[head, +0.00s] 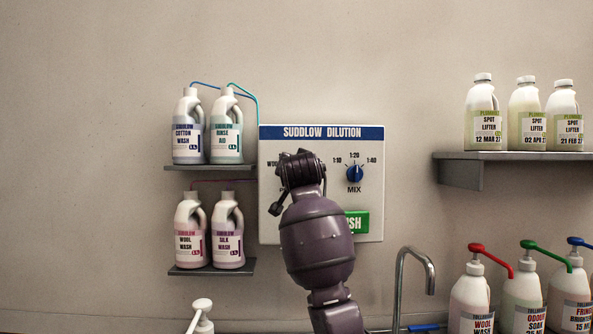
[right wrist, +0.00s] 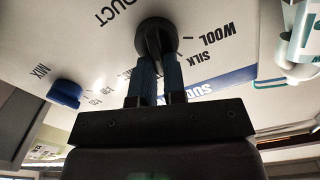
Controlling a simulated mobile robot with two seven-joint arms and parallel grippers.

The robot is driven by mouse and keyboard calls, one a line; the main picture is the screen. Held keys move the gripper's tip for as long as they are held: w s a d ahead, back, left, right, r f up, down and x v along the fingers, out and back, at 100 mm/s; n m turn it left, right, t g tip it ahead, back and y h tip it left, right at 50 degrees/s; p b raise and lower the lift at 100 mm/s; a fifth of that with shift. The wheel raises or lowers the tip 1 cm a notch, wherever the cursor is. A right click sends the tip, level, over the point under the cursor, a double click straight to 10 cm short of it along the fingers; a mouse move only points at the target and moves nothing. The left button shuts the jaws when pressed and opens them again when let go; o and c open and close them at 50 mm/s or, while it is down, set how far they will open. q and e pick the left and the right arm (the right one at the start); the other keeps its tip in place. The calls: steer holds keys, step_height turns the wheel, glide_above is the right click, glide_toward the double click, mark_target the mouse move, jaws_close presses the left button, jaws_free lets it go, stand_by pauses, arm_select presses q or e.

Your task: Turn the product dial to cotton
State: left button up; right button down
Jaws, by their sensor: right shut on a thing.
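The white Suddlow Dilution panel (head: 330,132) hangs on the wall in the head view. My right gripper (head: 300,168) is in front of its left half and hides the product dial there. In the right wrist view, the dark round product dial (right wrist: 153,30) sits between the two fingers of my right gripper (right wrist: 155,62), which is shut on it. The printed words WOOL and SILK show beside the dial, and PRODUCT shows partly. I see no cotton label, and I cannot tell where the dial points. My left gripper is not in view.
The blue MIX dial (head: 354,173) is just right of my gripper. A green button (head: 357,222) below it is partly hidden by my arm. Labelled bottles (head: 187,130) stand on shelves at left. A tap (head: 415,255) and pump bottles (head: 470,300) are lower right.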

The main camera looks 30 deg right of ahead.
stand_by(0.3)
steer(key=c, duration=1.2)
jaws_free()
steer(key=shift+s+a, duration=0.1)
steer(key=b+v, duration=0.2)
steer(key=v, duration=0.8)
steer(key=shift+s+a, duration=0.1)
steer(key=shift+s, duration=0.2)
